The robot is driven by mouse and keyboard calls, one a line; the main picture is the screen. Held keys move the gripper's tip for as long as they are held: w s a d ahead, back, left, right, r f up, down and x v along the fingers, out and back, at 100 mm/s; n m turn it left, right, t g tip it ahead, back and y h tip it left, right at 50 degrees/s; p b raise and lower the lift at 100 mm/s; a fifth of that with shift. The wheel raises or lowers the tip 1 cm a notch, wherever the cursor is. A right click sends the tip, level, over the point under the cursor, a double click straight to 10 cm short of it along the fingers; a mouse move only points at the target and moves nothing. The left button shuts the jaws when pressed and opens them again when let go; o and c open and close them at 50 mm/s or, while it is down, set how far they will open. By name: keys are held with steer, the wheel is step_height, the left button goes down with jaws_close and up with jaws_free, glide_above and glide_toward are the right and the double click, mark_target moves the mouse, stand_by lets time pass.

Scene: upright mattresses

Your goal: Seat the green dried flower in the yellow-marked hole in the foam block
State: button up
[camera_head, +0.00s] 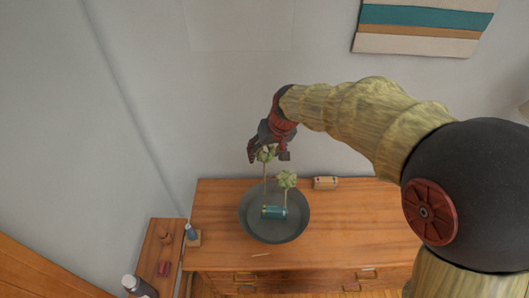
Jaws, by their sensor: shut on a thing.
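My gripper (268,152) is shut on a green dried flower (265,174), gripping it near its head above the bowl. Its thin stem hangs down toward the left end of a teal foam block (274,212). I cannot tell whether the stem tip is in a hole or just above or in front of the block. A second green flower (287,180) stands upright at the block's right end. The block lies in a dark grey round bowl (249,225). The yellow mark is too small to make out.
The bowl stands on a wooden dresser (360,225) against a grey wall. A tan block (325,183) lies behind right, a thin stick (261,254) in front. A blue bottle (192,232) stands left. A lower side table (160,245) holds small objects. The dresser's right side is clear.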

steer(key=shift+s+a+f, duration=0.1)
steer(key=shift+s, duration=0.3)
steer(key=shift+w, duration=0.15)
steer(key=shift+f+b, duration=0.15)
steer(key=shift+b, duration=0.15)
steer(key=shift+f+b, duration=2.1)
steer(key=shift+f, duration=0.7)
step_height(320, 180, down, 6)
steer(key=b, duration=0.5)
steer(key=shift+b, duration=0.3)
stand_by(1.8)
steer(key=o, duration=1.1)
steer(key=shift+o, duration=0.3)
